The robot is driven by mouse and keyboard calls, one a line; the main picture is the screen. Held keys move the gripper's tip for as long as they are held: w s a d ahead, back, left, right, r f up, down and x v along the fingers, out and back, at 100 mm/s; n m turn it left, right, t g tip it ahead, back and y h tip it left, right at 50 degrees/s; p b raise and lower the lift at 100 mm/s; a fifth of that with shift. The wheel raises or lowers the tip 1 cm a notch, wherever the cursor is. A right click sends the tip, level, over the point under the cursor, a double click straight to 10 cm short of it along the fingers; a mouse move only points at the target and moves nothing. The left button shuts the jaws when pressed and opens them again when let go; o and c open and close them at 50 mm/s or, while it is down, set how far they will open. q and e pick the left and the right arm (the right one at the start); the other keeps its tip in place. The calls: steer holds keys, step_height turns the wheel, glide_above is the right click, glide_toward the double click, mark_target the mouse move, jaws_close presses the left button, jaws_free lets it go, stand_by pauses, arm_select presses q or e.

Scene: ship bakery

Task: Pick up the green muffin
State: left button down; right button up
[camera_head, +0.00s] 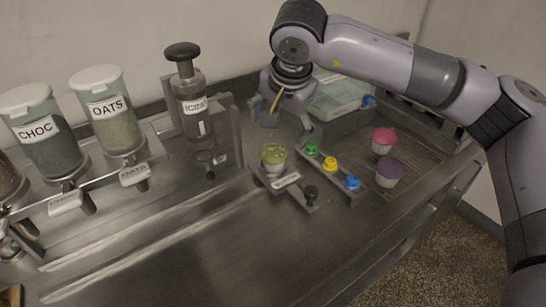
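The green muffin (274,157) sits upright in a pale cup on a small metal stand (283,183) near the middle of the counter. My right gripper (287,130) comes in from the upper right and hangs just behind and above the muffin. Its fingers are spread apart, with nothing visible between them. It looks apart from the muffin. My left gripper is not in view.
Green, yellow and blue buttons (331,165) line a panel right of the muffin. A pink muffin (384,140) and a purple muffin (390,171) stand farther right. The icing dispenser (194,102) is behind left, beside the oats dispenser (118,125). The front counter is clear.

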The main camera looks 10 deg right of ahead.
mark_target(275, 151)
steer(key=p+x, duration=0.1)
steer(key=x, duration=0.7)
steer(key=shift+w+f+p, duration=0.15)
steer(key=shift+f+p, duration=0.15)
steer(key=shift+w+f+p, duration=0.15)
steer(key=shift+f+p, duration=0.2)
steer(key=shift+f, duration=0.1)
steer(key=p+x, duration=0.1)
steer(key=x, duration=0.3)
steer(key=shift+w+f, duration=0.1)
steer(key=shift+f, duration=0.05)
steer(key=shift+c, duration=0.4)
steer(key=c, duration=0.9)
